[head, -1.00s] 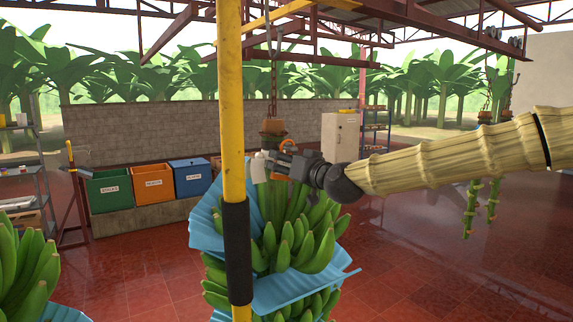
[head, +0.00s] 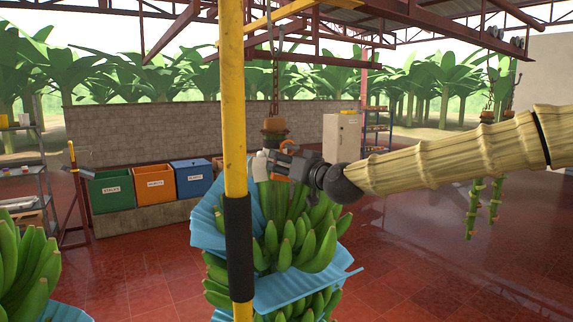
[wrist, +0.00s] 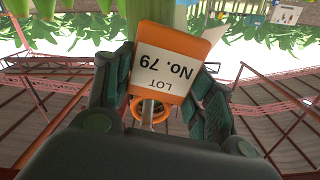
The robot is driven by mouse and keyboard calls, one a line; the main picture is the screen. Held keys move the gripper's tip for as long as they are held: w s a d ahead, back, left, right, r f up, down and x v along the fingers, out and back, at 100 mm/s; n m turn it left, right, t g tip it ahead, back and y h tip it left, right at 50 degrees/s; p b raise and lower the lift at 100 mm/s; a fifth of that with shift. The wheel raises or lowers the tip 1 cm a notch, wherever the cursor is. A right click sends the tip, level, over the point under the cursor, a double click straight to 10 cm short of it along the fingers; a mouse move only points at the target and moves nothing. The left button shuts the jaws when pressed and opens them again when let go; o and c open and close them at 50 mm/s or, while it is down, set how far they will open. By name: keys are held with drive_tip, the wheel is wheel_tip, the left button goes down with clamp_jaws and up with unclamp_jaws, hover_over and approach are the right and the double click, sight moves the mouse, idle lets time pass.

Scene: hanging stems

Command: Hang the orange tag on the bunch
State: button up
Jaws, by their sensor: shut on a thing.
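The orange tag (wrist: 172,62) has a white face reading "LOT No. 79", upside down in the wrist view, with an orange ring (wrist: 150,112) on the gripper side. My gripper (wrist: 152,88) is shut on the tag, with a dark finger on each side. The bunch (head: 285,243) of green bananas hangs from a chain, with blue sheets between its hands. In the head view my gripper (head: 270,163) is at the top of the bunch, beside its stem. The pale green stem also shows behind the tag in the wrist view. I cannot tell whether the tag touches it.
A yellow pole (head: 234,110) with a black sleeve stands in front of the bunch's left side. Another bunch (head: 27,265) is at the lower left. Green, orange and blue bins (head: 155,182) stand by the wall. Bare stems (head: 473,210) hang at the right. The red floor there is open.

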idle(0.4)
drive_tip(key=o, duration=0.9)
drive_tip(key=shift+c, duration=0.2)
